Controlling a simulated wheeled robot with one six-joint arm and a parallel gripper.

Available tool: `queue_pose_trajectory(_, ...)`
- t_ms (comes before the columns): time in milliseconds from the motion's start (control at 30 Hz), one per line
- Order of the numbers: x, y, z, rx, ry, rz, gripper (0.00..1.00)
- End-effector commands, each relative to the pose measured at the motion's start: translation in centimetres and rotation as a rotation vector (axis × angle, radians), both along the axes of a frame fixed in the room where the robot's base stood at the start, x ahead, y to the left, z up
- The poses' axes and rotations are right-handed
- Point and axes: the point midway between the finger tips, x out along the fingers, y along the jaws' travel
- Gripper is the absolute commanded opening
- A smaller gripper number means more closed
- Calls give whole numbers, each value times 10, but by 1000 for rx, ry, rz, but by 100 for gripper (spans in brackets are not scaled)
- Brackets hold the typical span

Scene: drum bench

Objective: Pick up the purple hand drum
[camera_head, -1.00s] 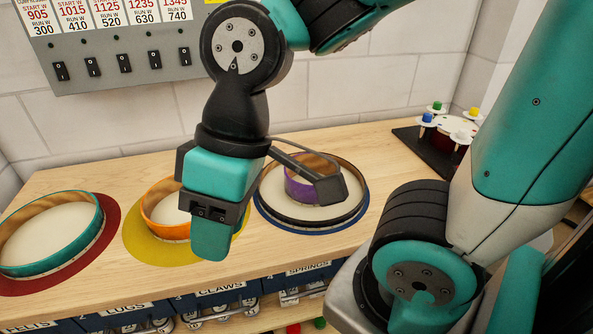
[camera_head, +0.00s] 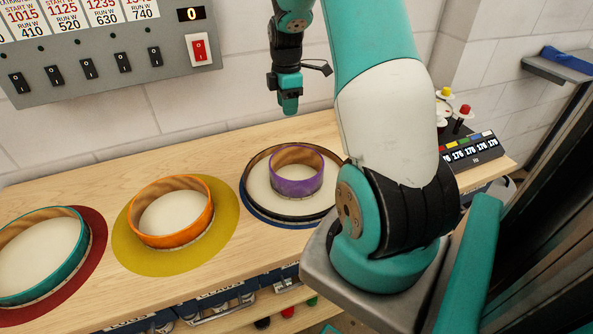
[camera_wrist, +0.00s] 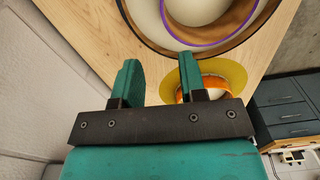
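The purple hand drum (camera_head: 296,181) is a small round drum with a purple rim and wooden inside. It sits within a larger black-rimmed drum (camera_head: 259,207) on the bench, over a blue disc. My gripper (camera_head: 289,106) hangs above and behind the drums, near the wall, apart from them. In the wrist view my gripper (camera_wrist: 160,80) has its two teal fingers spread with nothing between them. The purple drum's rim (camera_wrist: 193,43) shows there at the top, beyond the fingers and cut off by the frame edge.
An orange drum (camera_head: 210,218) stands on a yellow disc to the left. A teal drum (camera_head: 82,253) stands on a red disc at far left. A switch panel (camera_head: 110,64) is on the wall.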

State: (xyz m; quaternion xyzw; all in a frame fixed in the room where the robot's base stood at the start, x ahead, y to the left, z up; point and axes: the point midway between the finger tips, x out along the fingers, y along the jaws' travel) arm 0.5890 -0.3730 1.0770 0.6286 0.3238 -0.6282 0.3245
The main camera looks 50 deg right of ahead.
Motion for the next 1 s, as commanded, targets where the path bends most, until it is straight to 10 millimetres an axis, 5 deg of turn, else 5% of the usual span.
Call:
queue_pose_trajectory(400, -2, 1, -88, 4, 6, 2, 38)
queue_pose_trajectory(1000, -4, 4, -154, 2, 3, 2, 38)
